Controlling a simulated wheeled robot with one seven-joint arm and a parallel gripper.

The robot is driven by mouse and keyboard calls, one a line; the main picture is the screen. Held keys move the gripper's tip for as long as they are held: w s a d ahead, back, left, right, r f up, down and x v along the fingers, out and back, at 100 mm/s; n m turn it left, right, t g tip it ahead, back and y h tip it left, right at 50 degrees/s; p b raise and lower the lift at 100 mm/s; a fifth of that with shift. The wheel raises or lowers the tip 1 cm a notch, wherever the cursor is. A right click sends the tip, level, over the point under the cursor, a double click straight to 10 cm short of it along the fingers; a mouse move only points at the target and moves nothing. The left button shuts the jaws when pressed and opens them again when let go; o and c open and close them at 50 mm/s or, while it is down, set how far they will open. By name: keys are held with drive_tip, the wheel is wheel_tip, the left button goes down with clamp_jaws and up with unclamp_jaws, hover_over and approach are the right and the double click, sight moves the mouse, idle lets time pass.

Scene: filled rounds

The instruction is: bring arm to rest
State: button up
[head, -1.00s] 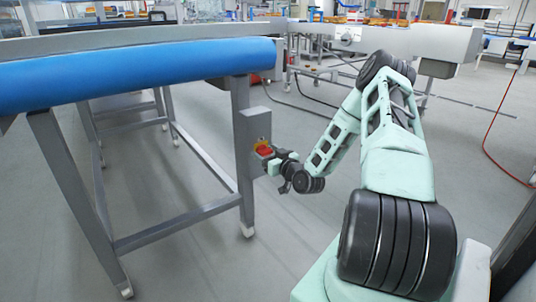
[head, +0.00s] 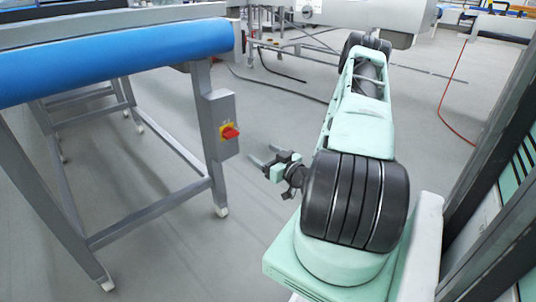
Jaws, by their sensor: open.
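My gripper (head: 263,157) is open and empty, its two fingers pointing left toward the conveyor. It hangs in free air to the right of the red and yellow rotary switch (head: 230,132), with a clear gap between them. The switch sits on a grey box (head: 220,108) on the conveyor's leg. My pale green arm stands folded behind and to the right of the gripper, and hides the links that lead to it.
The conveyor with a blue belt (head: 120,58) on a grey wheeled frame (head: 150,217) fills the left. A dark upright frame (head: 480,180) stands close on the right. Another conveyor (head: 350,12) is at the back. A red hose (head: 447,95) lies on the floor. Grey floor between is clear.

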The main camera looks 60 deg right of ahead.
drive_tip(key=shift+s+a, duration=0.15)
drive_tip(key=shift+s, duration=0.45)
